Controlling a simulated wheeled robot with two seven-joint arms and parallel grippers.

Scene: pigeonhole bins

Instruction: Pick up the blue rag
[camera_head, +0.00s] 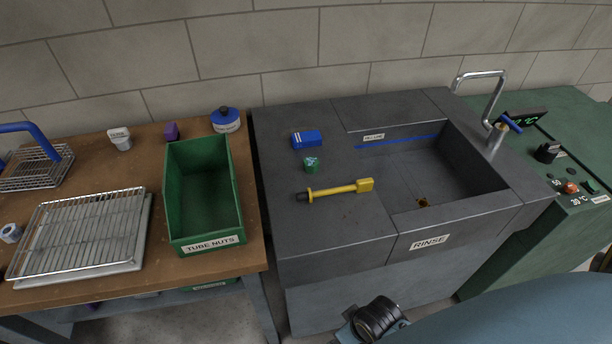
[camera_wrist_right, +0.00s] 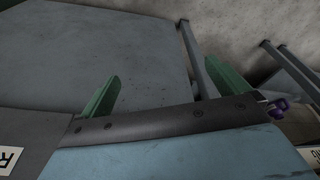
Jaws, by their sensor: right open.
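A small folded blue rag (camera_head: 306,139) with white stripes lies flat on the dark grey sink counter (camera_head: 290,220), near its back left. It is left of the sink basin. My right gripper (camera_wrist_right: 160,68) shows in the right wrist view with two green fingers spread apart and nothing between them. The rag does not show in that view. Part of my right arm is at the bottom of the head view, in front of the sink, well away from the rag. My left gripper is not in view.
A green cup-like piece (camera_head: 311,165) and a yellow-handled tool (camera_head: 340,190) lie in front of the rag. The rinse basin (camera_head: 450,175) and tap (camera_head: 494,125) are to the right. A green tube nuts bin (camera_head: 205,243) and wire rack (camera_head: 75,235) are on the left bench.

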